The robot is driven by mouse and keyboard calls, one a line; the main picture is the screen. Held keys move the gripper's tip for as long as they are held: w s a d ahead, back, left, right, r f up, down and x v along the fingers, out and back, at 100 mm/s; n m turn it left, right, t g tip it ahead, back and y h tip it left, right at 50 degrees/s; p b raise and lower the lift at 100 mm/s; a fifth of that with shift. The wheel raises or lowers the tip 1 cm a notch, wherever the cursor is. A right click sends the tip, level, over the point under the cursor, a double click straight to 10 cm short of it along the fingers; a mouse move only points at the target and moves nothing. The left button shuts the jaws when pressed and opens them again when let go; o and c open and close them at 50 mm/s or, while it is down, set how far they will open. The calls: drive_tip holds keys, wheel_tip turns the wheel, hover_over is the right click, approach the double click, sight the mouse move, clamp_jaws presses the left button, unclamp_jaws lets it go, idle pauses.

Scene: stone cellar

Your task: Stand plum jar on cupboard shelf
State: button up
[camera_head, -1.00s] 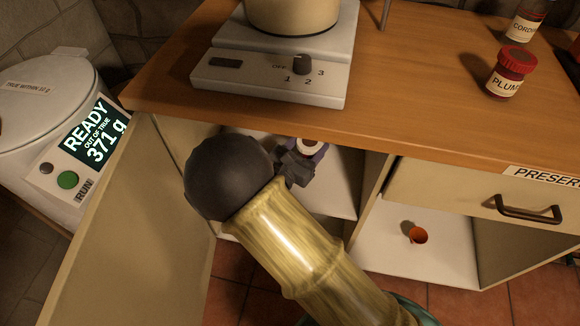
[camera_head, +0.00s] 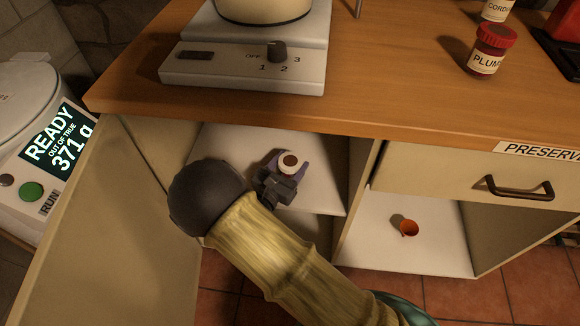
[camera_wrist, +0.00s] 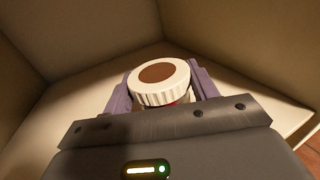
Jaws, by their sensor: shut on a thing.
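My gripper (camera_head: 284,173) is inside the open left part of the cupboard, shut on a jar with a white ribbed lid and brown top (camera_head: 291,162). In the wrist view the white-lidded jar (camera_wrist: 159,84) stands between the purple fingers (camera_wrist: 160,92), with a little red showing under its lid. Its label is hidden. It is over the pale cupboard shelf (camera_head: 325,188); I cannot tell whether its base touches. A red-lidded jar labelled PLUM (camera_head: 490,50) stands on the wooden worktop at the upper right, apart from my gripper.
A hotplate with a pot (camera_head: 245,60) is above. A closed drawer (camera_head: 460,175) is above that.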

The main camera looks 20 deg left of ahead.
drive_tip(key=shift+f, duration=0.1)
drive_tip(key=o, duration=1.1)
drive_tip(key=shift+o, duration=0.2)
drive_tip(key=shift+s, duration=0.15)
drive_tip(key=s+a+p, duration=0.1)
drive_tip(key=s+p, duration=0.3)
drive_tip(key=s, duration=0.7)
drive_tip(key=shift+s+a, duration=0.15)
drive_tip(key=shift+s, duration=0.15)
